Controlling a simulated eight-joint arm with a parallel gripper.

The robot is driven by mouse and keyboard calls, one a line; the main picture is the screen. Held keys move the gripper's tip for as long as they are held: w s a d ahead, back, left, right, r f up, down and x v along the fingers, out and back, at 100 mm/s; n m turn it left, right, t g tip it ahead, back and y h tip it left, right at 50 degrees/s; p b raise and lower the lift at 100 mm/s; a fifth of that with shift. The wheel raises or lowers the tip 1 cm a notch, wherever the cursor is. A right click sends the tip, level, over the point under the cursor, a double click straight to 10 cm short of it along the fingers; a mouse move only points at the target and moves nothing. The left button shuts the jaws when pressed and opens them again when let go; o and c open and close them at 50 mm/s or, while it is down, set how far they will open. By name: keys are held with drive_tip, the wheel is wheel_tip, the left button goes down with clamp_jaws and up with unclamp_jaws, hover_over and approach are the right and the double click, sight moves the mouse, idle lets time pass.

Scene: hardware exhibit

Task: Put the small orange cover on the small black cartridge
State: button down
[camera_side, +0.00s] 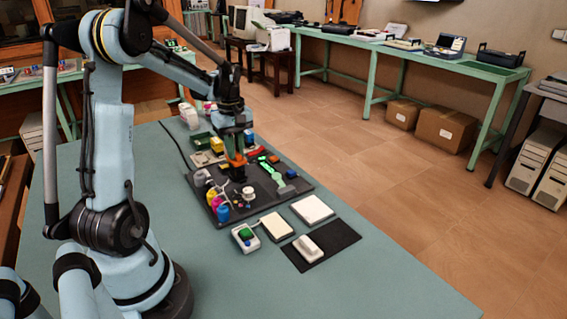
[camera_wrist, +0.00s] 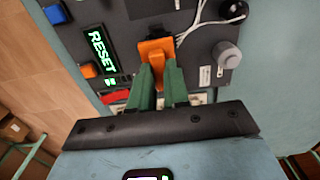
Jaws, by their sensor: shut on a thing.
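My gripper (camera_wrist: 157,70) has its two green fingers closed on the small orange cover (camera_wrist: 155,48). In the side view my gripper (camera_side: 235,151) points down over the dark panel, with the orange cover (camera_side: 236,159) at its tips. A small black part (camera_side: 237,173), which looks like the black cartridge, shows directly below the cover in the side view. I cannot tell whether the two touch. In the wrist view the cover and fingers hide what lies under them, and I cannot make out the cartridge.
The dark panel (camera_side: 297,187) carries a green RESET display (camera_wrist: 102,48), an orange button (camera_wrist: 88,71), a blue button (camera_wrist: 57,14), a grey knob (camera_wrist: 227,54) and white cables (camera_wrist: 197,22). Coloured bottles (camera_side: 222,211) stand nearby.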

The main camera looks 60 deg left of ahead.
drive_tip(key=shift+f, duration=0.55)
idle(0.4)
drive_tip(key=c, duration=0.6)
unclamp_jaws()
drive_tip(key=shift+r, duration=0.1)
drive_tip(key=shift+r, duration=3.65)
